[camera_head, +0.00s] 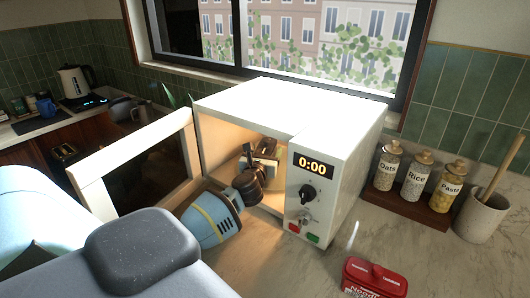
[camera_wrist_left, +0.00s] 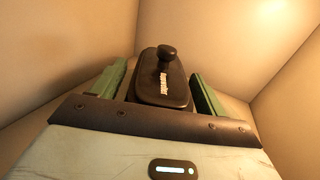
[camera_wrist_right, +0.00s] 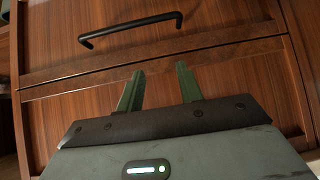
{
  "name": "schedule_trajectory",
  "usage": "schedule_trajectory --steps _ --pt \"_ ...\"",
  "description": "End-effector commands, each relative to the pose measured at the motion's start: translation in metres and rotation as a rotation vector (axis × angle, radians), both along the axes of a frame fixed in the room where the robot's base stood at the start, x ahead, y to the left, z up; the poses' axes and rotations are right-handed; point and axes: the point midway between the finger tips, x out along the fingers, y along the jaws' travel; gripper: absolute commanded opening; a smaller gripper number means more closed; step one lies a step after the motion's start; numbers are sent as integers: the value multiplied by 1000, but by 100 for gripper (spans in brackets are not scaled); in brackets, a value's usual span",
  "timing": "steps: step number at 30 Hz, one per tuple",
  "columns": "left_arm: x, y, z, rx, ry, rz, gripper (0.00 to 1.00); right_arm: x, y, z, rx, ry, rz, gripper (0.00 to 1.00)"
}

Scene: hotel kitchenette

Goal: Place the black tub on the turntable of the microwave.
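The black tub (camera_wrist_left: 160,90) has a lid with a round knob and pale lettering. In the left wrist view it sits between the two green fingers of my left gripper (camera_wrist_left: 160,88), which look shut on its sides. My left arm reaches through the open front of the white microwave (camera_head: 345,130), and the left gripper (camera_head: 265,158) is inside the lit cavity. The turntable is hidden from view. My right gripper (camera_wrist_right: 160,78) is open and empty in front of a wooden drawer front.
The microwave door (camera_head: 135,165) stands open to the left, close beside my left arm. Several jars (camera_head: 415,175) and a utensil crock (camera_head: 481,217) stand to the right. A red tin (camera_head: 374,279) is on the counter in front. A drawer handle (camera_wrist_right: 130,29) is above my right gripper.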

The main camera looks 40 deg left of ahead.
Motion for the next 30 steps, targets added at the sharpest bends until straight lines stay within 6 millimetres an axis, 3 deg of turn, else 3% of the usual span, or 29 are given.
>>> schedule_trajectory --steps 11,30 --pt "-7 -4 3 -1 0 -1 74 2 0 1 -1 -4 0 36" --pt "-93 -52 2 -2 1 -1 74 5 -1 5 -3 -16 -1 36"
